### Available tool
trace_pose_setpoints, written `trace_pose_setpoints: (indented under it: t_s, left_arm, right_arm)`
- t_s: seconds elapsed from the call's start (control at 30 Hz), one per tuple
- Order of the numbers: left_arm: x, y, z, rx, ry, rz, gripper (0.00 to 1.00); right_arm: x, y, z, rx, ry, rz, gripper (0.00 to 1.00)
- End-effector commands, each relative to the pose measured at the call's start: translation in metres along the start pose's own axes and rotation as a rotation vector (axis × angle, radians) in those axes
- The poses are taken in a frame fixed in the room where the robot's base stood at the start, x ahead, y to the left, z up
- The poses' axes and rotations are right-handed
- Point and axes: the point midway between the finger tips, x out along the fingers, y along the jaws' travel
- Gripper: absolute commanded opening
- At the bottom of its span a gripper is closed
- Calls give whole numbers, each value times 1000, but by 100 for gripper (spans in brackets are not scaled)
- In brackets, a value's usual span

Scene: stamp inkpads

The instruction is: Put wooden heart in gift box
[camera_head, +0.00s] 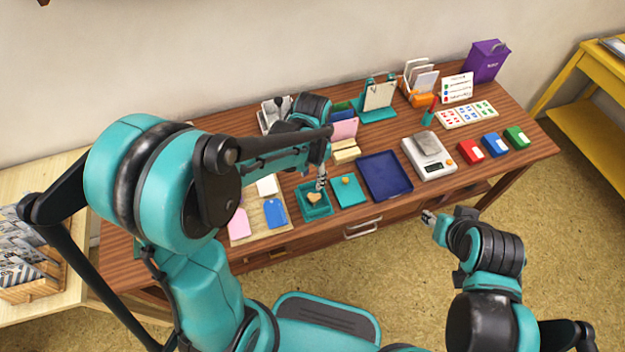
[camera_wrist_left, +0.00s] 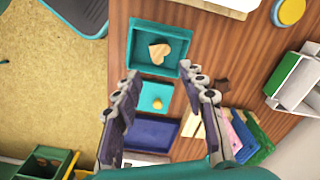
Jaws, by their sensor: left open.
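The wooden heart (camera_head: 314,198) lies inside the teal open gift box (camera_head: 328,212) near the table's front edge. In the left wrist view, the heart (camera_wrist_left: 160,52) rests on the floor of the box (camera_wrist_left: 139,61), clear of its walls. A teal square lid (camera_head: 349,190) with a yellow-tan knob is beside the box; it also shows in the left wrist view (camera_wrist_left: 147,106). My left gripper (camera_head: 321,183) is just above the box; its fingers (camera_wrist_left: 161,80) are spread with nothing between them. My right gripper (camera_head: 428,216) hangs in front of the table, its fingers too small to judge.
A dark blue tray (camera_head: 385,176) and a white scale (camera_head: 428,157) stand right of the lid. A board with pink and blue tags (camera_head: 258,220) is left of the box. Red, blue and green inkpads (camera_head: 491,145) are at the right. My left arm hides part of the table.

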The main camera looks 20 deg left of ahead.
Motion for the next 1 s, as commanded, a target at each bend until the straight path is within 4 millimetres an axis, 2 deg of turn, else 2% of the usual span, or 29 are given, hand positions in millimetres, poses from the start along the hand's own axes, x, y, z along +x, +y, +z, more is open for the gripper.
trace_pose_setpoints:
  t_s: [0.17,0.27,0.5,0.6,0.8,1.0]
  left_arm:
    - [-17,0,3,-10,10,-5,41]
    - [-31,1,11,-50,50,-23,41]
    - [-83,6,53,-246,256,-101,41]
    - [-98,10,71,-332,354,-128,41]
    - [-112,17,100,-471,519,-160,41]
    - [-115,19,111,-532,597,-170,41]
  right_arm:
    - [-4,0,-3,0,0,0,40]
    - [-4,0,-2,0,0,0,40]
    - [-3,0,-2,0,0,0,40]
    - [-3,0,-2,0,0,0,40]
    - [-4,0,-2,0,0,0,40]
    - [-4,0,-2,0,0,0,40]
